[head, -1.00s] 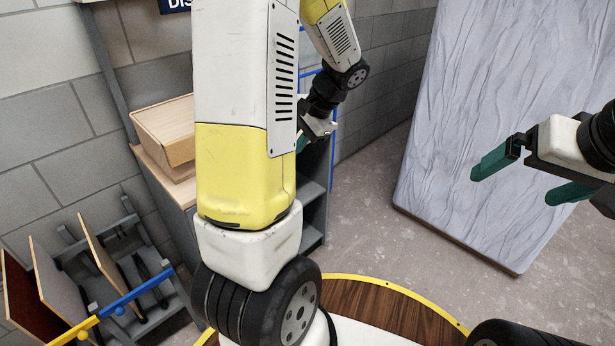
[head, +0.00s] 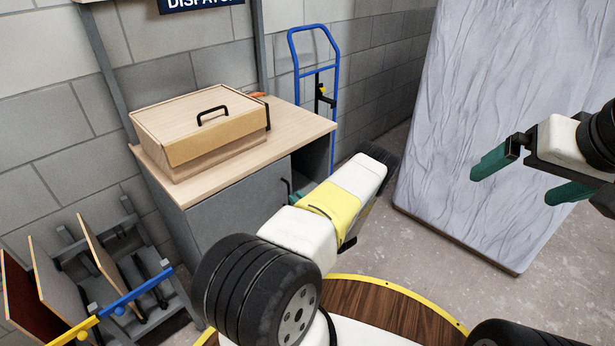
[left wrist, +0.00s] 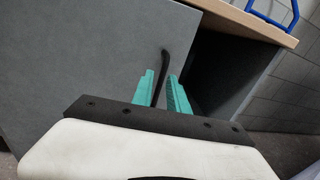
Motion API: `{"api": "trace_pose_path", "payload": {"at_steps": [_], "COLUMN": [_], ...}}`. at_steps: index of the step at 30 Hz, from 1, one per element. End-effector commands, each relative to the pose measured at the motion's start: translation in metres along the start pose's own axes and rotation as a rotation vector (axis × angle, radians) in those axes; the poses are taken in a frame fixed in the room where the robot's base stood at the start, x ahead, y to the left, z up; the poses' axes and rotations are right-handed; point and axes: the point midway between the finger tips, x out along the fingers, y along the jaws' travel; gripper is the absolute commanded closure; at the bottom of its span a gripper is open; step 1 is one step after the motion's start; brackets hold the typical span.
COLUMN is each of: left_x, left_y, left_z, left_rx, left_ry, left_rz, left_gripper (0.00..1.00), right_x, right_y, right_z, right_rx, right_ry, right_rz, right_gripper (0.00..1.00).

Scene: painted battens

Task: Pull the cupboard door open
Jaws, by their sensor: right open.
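In the left wrist view the handle (left wrist: 164,62) runs down between the teal fingers of my left gripper (left wrist: 161,76). These fingers stand apart, one on each side of the handle, with small gaps visible near the tips. My right gripper (head: 512,186) is open and empty, at the right.
A cardboard box (head: 205,125) sits on the cupboard's wooden top (head: 310,125). A blue hand truck (head: 318,75) stands behind it. A rack with panels (head: 105,255) is at the left. A large wrapped slab (head: 470,130) stands at the right. Floor is free between slab and cupboard.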

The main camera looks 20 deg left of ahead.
Motion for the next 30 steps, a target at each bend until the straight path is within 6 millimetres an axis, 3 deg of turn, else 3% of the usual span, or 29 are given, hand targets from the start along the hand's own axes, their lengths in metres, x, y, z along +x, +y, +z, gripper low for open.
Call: {"api": "trace_pose_path", "payload": {"at_steps": [5, 15, 21, 30], "left_x": [-0.002, 0.048, 0.068, 0.072], "left_y": [-0.002, -0.005, -0.006, -0.007], "left_z": [-0.02, -0.02, -0.02, -0.02], "left_rx": [0.037, 0.036, 0.037, 0.038], "left_ry": [-0.004, -0.005, -0.003, -0.003], "left_rz": [-0.059, -0.059, -0.059, -0.06], "left_gripper": [0.81, 0.81, 0.81, 0.81], "right_x": [0.0, 0.0, 0.0, 0.0], "right_y": [0.0, 0.0, 0.0, 0.0], "right_z": [0.0, 0.0, 0.0, 0.0], "right_rx": [0.0, 0.0, 0.0, 0.0], "right_ry": [0.0, 0.0, 0.0, 0.0], "right_rz": [0.0, 0.0, 0.0, 0.0], "right_gripper": [0.0, 0.0, 0.0, 0.0]}}
